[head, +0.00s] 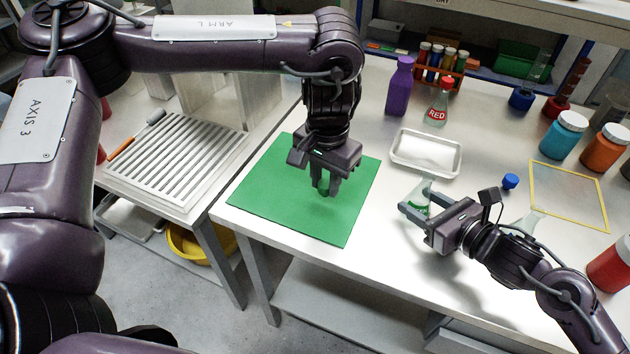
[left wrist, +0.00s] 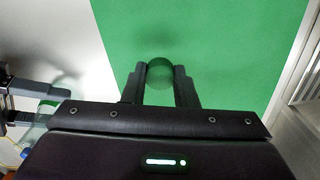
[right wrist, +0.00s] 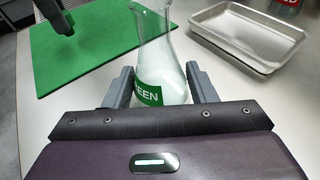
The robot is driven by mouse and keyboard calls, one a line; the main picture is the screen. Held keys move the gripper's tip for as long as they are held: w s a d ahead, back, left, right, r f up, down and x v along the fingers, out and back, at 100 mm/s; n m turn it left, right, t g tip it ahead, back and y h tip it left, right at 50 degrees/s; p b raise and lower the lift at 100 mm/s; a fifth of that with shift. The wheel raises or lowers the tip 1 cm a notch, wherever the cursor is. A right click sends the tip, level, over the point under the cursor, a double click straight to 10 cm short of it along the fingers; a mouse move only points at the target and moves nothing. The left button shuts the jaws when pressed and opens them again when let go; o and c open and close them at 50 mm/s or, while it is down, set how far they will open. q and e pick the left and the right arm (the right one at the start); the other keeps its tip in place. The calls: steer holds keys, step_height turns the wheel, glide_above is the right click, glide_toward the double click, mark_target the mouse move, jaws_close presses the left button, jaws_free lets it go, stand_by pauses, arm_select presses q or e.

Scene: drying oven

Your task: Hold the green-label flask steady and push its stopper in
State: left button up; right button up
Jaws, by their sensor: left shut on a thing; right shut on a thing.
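The green-label flask (right wrist: 172,58) is clear glass with a green band, and stands upright on the white bench in the right wrist view; its top is cut off there. In the head view the flask (head: 424,189) stands right of the green mat. My right gripper (head: 415,206) is shut on its lower body, one finger on each side. My left gripper (head: 324,187) points down above the mat, left of the flask, and is shut on a green stopper (left wrist: 160,74). The stopper is apart from the flask.
The green mat (head: 275,205) is otherwise bare. A metal tray (head: 398,163) lies behind the flask. A red-label flask (head: 437,105) and purple bottle (head: 400,88) stand farther back. A blue stopper (head: 510,181) and yellow-edged panel (head: 600,222) lie at the right.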

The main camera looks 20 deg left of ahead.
arm_select(q)
steer(key=w+d+r+m, duration=0.3)
steer(key=d+r+m, duration=0.3)
steer(key=d+m, duration=0.4)
steer(key=w+d+r+m, duration=0.3)
steer(key=d+r+m, duration=0.4)
steer(key=m, duration=0.5)
steer(key=shift+s+d+f, duration=0.1)
steer(key=shift+s+f, duration=0.05)
steer(key=shift+f, duration=2.15)
steer(key=shift+f, duration=1.15)
steer(key=o, duration=1)
steer(key=shift+r, duration=0.1)
steer(key=shift+r, duration=2.4)
arm_select(e)
steer(key=shift+f, duration=0.1)
